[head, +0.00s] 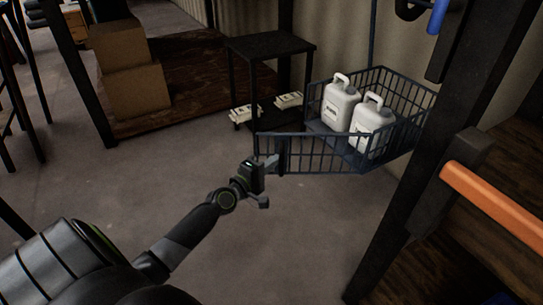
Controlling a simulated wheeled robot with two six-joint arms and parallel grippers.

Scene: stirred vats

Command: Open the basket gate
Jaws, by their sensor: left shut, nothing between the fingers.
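The dark wire basket (408,128) stands at the right, holding two white jugs (341,103). Its barred gate (312,153) stands swung out to the left from the basket's near corner, leaving the side facing the small table open. My left gripper (272,163) is at the gate's free end, with its fingers shut and nothing between them. I cannot tell whether it touches the gate bars. My right gripper is not in view.
A small black table (271,45) with white packages (289,100) on its lower shelf stands behind the gate. A dark post and a shelf with an orange bar (492,205) stand at the right. Cardboard boxes (135,75) sit at upper left. The floor around the gripper is clear.

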